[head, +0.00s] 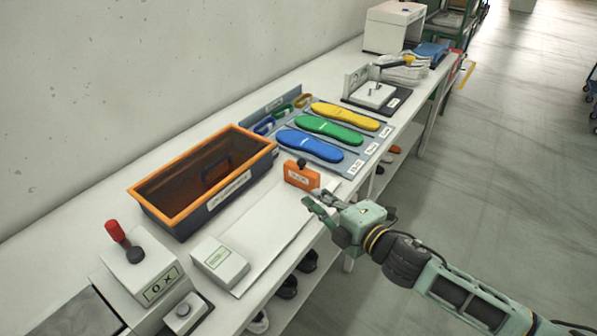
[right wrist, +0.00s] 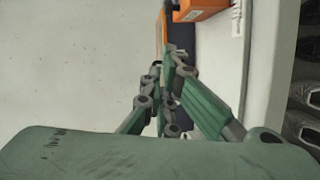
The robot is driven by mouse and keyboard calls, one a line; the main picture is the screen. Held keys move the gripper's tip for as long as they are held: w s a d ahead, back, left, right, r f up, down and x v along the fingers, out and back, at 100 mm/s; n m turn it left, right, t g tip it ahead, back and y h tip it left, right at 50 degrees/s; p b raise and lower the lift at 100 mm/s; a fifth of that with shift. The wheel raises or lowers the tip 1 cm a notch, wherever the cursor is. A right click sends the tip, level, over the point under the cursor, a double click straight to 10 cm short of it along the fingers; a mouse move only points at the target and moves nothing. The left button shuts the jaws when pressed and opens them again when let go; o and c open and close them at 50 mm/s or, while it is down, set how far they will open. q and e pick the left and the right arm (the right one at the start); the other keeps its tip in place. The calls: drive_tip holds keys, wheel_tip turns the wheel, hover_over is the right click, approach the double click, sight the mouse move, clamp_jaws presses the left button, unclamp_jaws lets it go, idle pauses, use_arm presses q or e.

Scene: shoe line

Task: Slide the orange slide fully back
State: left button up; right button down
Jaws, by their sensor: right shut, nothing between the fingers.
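The orange slide (head: 302,177) is a small block with a white label and a black knob (head: 301,163) on top. It stands at the far end of a long white plate (head: 262,222), close to the blue insole. An orange block, which looks like the slide, also shows at the top of the right wrist view (right wrist: 199,8). My right gripper (head: 316,203) is shut and empty, just on the near side of the slide. It appears apart from the slide. Its fingers (right wrist: 168,62) come together in the right wrist view. My left gripper is out of view.
A white box (head: 219,262) stands at the plate's near end. An orange-rimmed dark bin (head: 158,205) is to the left. Blue, green and yellow insoles (head: 330,131) lie beyond the slide. A box with a red-knobbed lever (head: 140,272) stands nearer. Shoes sit on the shelf below.

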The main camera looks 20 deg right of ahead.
sight(302, 174)
drive_tip(key=w+d+p+x, duration=0.1)
drive_tip(key=d+p+x, duration=0.1)
drive_tip(key=x, duration=1)
drive_tip(key=shift+d+f+p, duration=0.2)
drive_tip(key=shift+p, duration=0.35)
drive_tip(key=shift+w, duration=0.15)
